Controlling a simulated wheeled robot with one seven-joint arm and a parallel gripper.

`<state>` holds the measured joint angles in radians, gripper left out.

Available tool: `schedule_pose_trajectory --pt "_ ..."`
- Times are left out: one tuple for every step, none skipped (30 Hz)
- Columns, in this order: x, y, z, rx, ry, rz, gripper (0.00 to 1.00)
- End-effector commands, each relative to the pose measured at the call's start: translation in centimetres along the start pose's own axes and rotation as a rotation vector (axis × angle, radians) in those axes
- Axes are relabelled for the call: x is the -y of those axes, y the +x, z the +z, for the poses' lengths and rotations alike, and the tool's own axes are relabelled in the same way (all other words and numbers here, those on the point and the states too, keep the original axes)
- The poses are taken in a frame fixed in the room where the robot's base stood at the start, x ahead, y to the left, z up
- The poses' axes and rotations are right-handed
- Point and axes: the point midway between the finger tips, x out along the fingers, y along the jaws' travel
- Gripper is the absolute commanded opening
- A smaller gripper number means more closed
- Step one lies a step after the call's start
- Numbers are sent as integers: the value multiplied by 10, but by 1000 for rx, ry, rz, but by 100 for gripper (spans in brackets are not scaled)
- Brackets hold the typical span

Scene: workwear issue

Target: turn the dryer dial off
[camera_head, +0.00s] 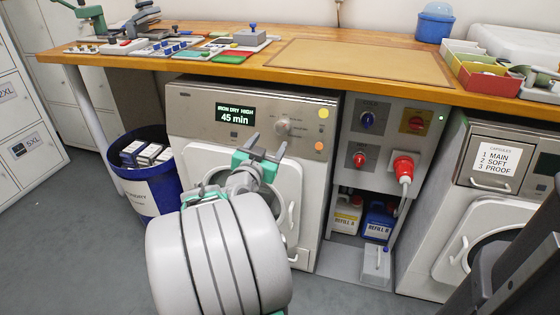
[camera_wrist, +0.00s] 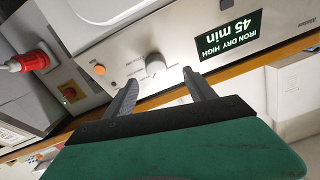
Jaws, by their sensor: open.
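The dryer (camera_head: 180,125) stands under the counter, with a lit display (camera_head: 235,114) reading "IRON DRY HIGH 45 min". Its dial (camera_head: 284,127) is a grey round knob right of the display. The dial also shows in the wrist view (camera_wrist: 155,64), just beyond the space between my fingers. My gripper (camera_head: 267,146) is open and empty in front of the dryer's panel, a little below and left of the dial. In the wrist view my gripper's two fingers (camera_wrist: 160,82) point toward the panel, apart from the dial. The dial's exact pointer position is too small to read.
Right of the dryer is a control panel with a blue knob (camera_head: 368,119), red knob (camera_head: 359,159) and red plug (camera_head: 403,168). An orange button (camera_head: 319,146) sits near the dial. The wooden counter (camera_head: 300,77) overhangs above. A blue bin (camera_head: 150,185) stands left.

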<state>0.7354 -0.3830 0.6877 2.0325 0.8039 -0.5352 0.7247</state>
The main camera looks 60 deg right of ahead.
Motion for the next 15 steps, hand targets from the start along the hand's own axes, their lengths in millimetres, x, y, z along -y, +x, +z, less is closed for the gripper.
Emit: schedule_pose_trajectory --pt "-8 4 6 -27 2 7 64" --pt "-11 6 3 -41 3 8 64" --pt "-12 9 1 -50 4 10 64" --pt "-12 12 -1 -53 5 10 64" --pt "-12 15 -2 -54 5 10 64" --pt "-12 21 -3 -54 5 11 64" --pt "-12 26 -3 -53 5 10 64" --pt "-13 32 -3 -53 4 11 64" --pt "-12 41 -3 -52 4 11 64" --pt "-12 47 -4 -51 5 10 64" --pt "-12 53 -4 -51 5 11 64" --pt "-12 60 -4 -51 4 9 64" --pt "-12 65 -4 -50 4 10 64" --pt "-12 70 -4 -50 4 8 64" --pt "-11 75 -5 -50 4 8 64"
